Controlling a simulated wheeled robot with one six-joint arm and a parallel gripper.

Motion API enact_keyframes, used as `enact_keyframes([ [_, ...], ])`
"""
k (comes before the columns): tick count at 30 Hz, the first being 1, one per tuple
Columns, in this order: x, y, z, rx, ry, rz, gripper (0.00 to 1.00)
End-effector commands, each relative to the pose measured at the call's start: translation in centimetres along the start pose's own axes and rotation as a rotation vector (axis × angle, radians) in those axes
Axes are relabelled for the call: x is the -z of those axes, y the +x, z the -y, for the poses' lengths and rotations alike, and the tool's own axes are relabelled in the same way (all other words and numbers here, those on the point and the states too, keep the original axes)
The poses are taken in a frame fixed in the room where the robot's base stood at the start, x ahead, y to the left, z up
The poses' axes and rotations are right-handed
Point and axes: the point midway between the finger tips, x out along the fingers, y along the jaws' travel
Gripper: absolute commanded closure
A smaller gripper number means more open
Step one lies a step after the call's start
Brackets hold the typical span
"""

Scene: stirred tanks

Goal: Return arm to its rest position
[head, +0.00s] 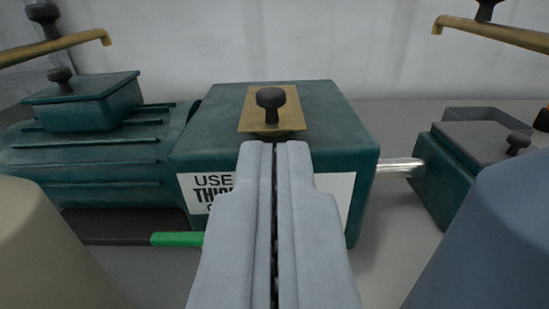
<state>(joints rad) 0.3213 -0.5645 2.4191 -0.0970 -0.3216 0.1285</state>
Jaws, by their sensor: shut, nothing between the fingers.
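My gripper (273,148) is in the middle of the head view, pointing away from me. Its two pale grey fingers are pressed together with only a thin dark seam between them, and nothing is held. Beyond the fingertips is a dark green box-shaped housing (330,125) with a brass plate (256,121) and a black knob (270,100) on top. The fingertips appear just in front of the plate; I cannot tell whether they touch it. The fingers hide part of a white label (205,190) on the housing's front.
A ribbed green motor (90,155) joins the housing at left; a shiny shaft (398,167) leads right to a smaller green block (455,180). Brass levers (55,47) and (490,32) hang at both upper sides. A beige tank (35,250) and blue tank (490,245) flank me. A green-ended bar (178,239) lies below.

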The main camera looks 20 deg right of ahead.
Motion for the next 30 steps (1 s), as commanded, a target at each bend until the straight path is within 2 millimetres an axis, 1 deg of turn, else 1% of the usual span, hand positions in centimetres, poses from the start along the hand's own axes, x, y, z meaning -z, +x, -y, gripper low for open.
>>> enact_keyframes([
  [4,0.2,-0.4,0.3,0.006,-0.001,0.0,1.0],
  [8,1.2,-2.1,2.0,0.038,-0.005,0.008,1.0],
  [11,2.4,-4.5,4.0,0.081,-0.009,0.02,1.0],
  [15,4.0,-8.4,6.6,0.15,-0.016,0.041,1.0],
  [18,4.7,-11.2,8.1,0.198,-0.023,0.058,1.0],
  [21,5.3,-13.6,9.0,0.239,-0.029,0.071,1.0],
  [25,5.7,-15.6,9.7,0.275,-0.034,0.083,1.0],
  [27,5.8,-16.2,9.9,0.285,-0.036,0.087,1.0],
  [30,5.8,-16.4,9.9,0.289,-0.037,0.089,1.0],
])
